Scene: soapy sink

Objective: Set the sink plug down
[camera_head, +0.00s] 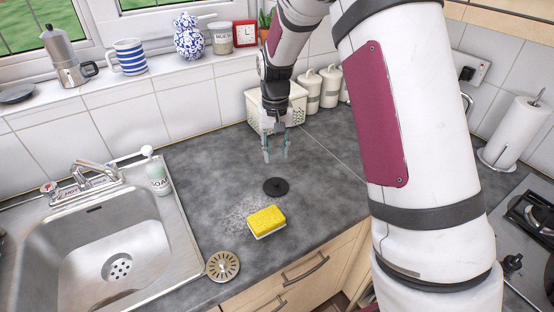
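The sink plug (276,187) is a flat, round, black disc. It appears to lie on the dark grey countertop (330,200), behind the yellow sponge and to the right of the sink. My gripper (276,158) points down, just above and behind the plug in the picture. Its two fingers are apart, with nothing seen between them. A gap shows between the fingertips and the plug; the gripper's exact height over the counter is hard to tell.
The steel sink (185,245) and a soap bottle (158,175) are at left. A cream basket (255,118) stands behind my gripper.

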